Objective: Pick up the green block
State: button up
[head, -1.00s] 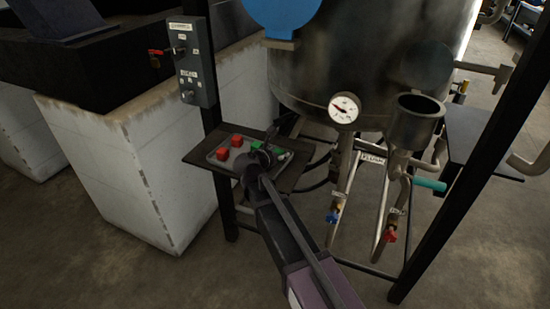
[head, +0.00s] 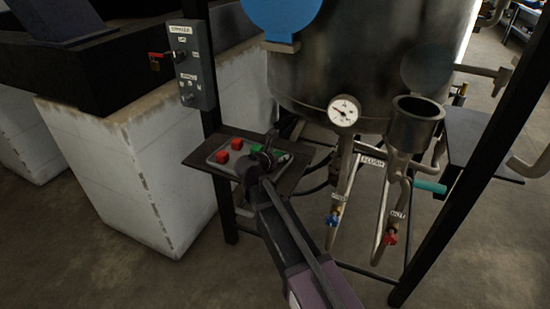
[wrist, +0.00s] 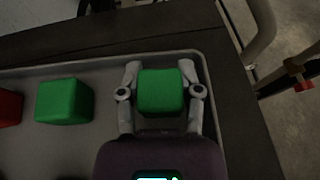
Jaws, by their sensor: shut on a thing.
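My gripper (wrist: 160,72) has one finger on each side of a green block (wrist: 160,94) and is shut on it. The block looks upright, within the outline of the grey tray (wrist: 108,67). I cannot tell whether it touches the tray floor. A second green block (wrist: 64,101) sits to its left in the tray, apart from my fingers. In the head view my gripper (head: 268,152) is over the right part of the tray and partly hides its contents. A bit of green (head: 282,158) shows beside it.
A red block (head: 222,156) and another red block (head: 237,143) sit at the tray's left. The tray is on a dark shelf (head: 200,160) by a black frame post (head: 222,205). A steel tank with a gauge (head: 343,110), pipes and valves stands close on the right.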

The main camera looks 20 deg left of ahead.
aim_at(279, 152)
jog(key=shift+r, duration=0.15)
notch_tip(279, 152, up, 4)
jog(key=p, duration=0.4)
jog(key=shift+f, duration=0.2)
jog(key=s+d, duration=0.2)
jog(key=s, duration=0.2)
jog(key=s+d, duration=0.2)
jog(key=s, duration=0.3)
jog(key=s+d+r+p, duration=0.1)
jog(key=s+d, duration=0.1)
jog(key=s, duration=0.3)
jog(key=shift+s+d, duration=0.25)
jog(key=shift+s, duration=0.1)
